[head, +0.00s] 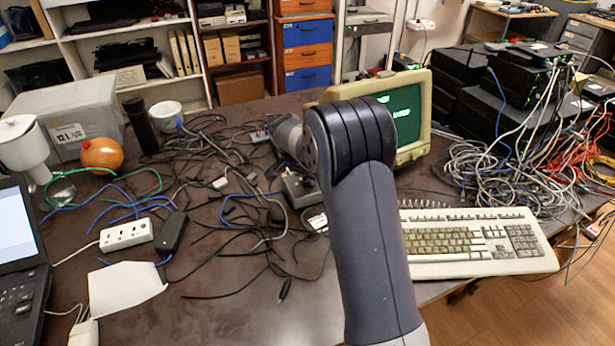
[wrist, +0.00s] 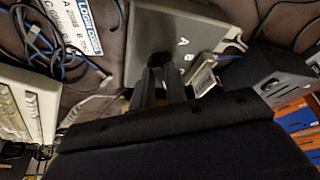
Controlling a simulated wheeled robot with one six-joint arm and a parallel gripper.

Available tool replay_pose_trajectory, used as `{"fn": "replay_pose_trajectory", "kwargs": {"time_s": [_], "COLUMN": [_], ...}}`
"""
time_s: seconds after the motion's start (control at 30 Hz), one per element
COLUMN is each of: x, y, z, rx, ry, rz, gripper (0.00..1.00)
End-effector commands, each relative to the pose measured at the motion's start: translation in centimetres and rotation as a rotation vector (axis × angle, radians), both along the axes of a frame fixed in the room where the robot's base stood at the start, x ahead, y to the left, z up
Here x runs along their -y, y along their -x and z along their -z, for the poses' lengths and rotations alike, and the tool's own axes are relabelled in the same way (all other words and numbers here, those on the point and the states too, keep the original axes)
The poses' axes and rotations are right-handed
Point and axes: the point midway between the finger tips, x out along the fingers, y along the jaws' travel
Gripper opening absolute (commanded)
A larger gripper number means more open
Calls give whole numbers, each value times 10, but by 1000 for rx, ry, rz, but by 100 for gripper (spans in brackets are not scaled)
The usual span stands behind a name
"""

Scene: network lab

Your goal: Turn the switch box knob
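The switch box is a grey box (wrist: 205,22) with white letters A and B on its face, at the top middle of the wrist view. In the head view a small part of the grey box (head: 302,190) shows beside my arm, on the dark table. My gripper (wrist: 160,66) has two dark fingers reaching over the box's face, below and left of the letters. The fingers are close together. The knob cannot be made out; the fingers cover the part of the face where they end. Whether they touch or hold it cannot be told. In the head view my arm hides the fingers.
A beige keyboard (head: 470,243) lies to the right. Loose black cables (head: 235,175) spread over the table to the left. A cable heap (head: 500,165) lies at right. The front table middle is fairly clear.

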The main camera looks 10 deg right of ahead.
Motion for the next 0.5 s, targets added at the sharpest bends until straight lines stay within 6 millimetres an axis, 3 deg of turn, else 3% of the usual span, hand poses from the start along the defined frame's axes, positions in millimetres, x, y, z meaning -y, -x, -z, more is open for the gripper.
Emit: {"fn": "replay_pose_trajectory", "kwargs": {"time_s": [0.2,0.5], "x": [0,-1], "y": [0,1], "z": [0,-3], "rx": [0,1], "ry": [0,0], "rz": [0,0], "gripper": [32,32]}}
